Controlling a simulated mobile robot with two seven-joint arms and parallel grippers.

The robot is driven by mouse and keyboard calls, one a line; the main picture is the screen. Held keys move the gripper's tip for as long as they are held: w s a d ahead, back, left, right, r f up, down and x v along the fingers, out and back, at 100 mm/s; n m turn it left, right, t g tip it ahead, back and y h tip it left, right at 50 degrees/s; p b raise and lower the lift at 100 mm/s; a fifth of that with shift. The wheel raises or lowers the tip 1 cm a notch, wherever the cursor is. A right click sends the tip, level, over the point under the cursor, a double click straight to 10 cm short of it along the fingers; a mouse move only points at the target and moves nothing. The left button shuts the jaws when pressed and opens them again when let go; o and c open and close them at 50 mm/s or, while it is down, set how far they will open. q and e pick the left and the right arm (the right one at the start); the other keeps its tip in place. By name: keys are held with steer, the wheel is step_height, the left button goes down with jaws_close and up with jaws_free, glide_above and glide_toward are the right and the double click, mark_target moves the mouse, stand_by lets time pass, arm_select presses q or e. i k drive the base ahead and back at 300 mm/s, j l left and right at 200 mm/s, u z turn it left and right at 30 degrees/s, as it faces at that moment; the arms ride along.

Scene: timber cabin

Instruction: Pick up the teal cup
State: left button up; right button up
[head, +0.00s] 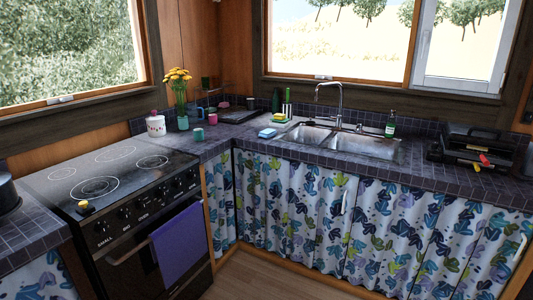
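A small teal-green cup (198,134) stands upright on the tiled counter (222,143), near its front edge, just right of the stove. Neither of my grippers is in the head view, and nothing touches the cup.
The stove (110,172) stands left of the cup, with a purple towel (178,237) on its front. A white jar (156,124) sits behind the stove. The sink (358,145) is to the right. Wooden floor (262,280) in front is clear.

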mark_target(198, 132)
steer(key=i, duration=1.65)
